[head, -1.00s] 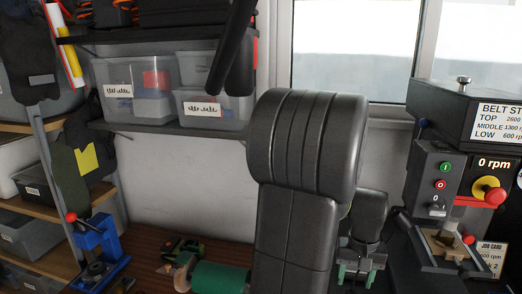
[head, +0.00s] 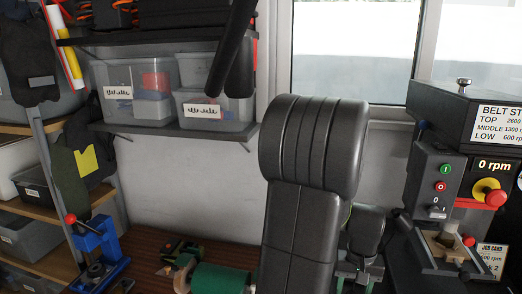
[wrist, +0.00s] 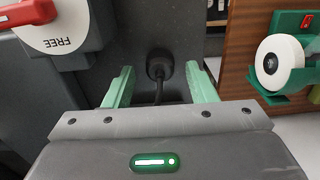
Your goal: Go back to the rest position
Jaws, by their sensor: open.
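In the wrist view my gripper (wrist: 160,78) shows two pale green fingers standing well apart. Nothing is held between them. A dark panel or surface with a black round fitting and a cable (wrist: 160,68) lies beyond the fingers; whether anything touches them I cannot tell. In the head view my dark arm rises in the middle and hides part of the bench and the wall. The gripper end is low behind it, right of centre, and its fingers are not clearly seen there.
A drill press (head: 446,190) reading 0 rpm stands close on the right.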

